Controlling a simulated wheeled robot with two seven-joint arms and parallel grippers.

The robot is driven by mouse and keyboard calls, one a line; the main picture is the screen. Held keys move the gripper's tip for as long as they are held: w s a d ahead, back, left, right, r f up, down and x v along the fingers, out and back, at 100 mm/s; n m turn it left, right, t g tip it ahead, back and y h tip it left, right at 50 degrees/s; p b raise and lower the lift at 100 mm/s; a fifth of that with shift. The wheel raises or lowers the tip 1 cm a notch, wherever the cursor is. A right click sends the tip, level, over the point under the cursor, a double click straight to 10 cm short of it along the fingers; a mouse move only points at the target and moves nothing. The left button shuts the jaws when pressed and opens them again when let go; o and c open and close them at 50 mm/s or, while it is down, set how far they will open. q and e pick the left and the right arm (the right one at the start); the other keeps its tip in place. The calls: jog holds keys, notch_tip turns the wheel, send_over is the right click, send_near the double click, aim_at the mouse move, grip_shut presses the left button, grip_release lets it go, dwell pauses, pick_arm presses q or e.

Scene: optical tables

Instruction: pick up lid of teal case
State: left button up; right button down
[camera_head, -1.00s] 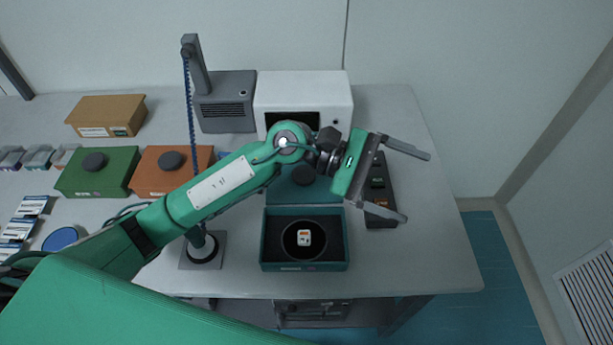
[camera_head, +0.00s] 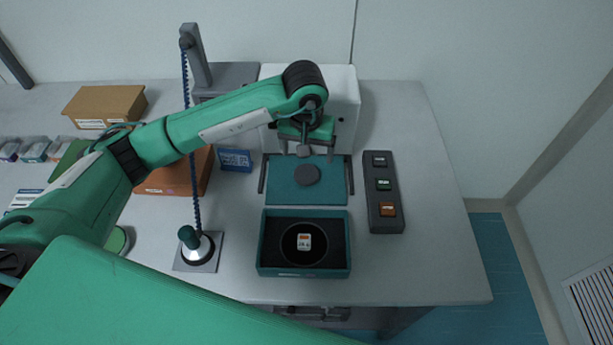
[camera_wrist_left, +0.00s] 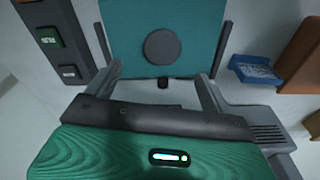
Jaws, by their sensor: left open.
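The teal lid (camera_head: 293,196), a flat panel with a dark round knob (camera_head: 307,175), lies just behind the open teal case (camera_head: 262,243). My right gripper is not in view.
A black box with several coloured buttons (camera_head: 376,205) stands right of the lid. A white box (camera_head: 345,100) stands behind my gripper. A blue card holder (camera_head: 236,160), an orange case (camera_head: 170,180) and a stand with a blue cable (camera_head: 198,250) are on the left. The table's right side is clear.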

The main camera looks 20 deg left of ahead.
aim_at(306, 172)
pick_arm(q)
jog(key=f, duration=0.3)
jog(key=shift+w+f+p, duration=0.2)
jog(key=shift+f+p, duration=0.15)
jog(key=shift+f, duration=0.05)
jog(key=f, duration=0.1)
jog(key=f+p, duration=0.2)
jog(key=f, duration=0.1)
jog(key=shift+w+a+f, duration=0.1)
jog(key=shift+w+a, duration=0.2)
jog(key=shift+w+f, duration=0.1)
jog(key=shift+f, duration=0.35)
jog(key=c, duration=1.2)
jog(key=shift+o, duration=0.2)
jog(key=shift+r, duration=0.1)
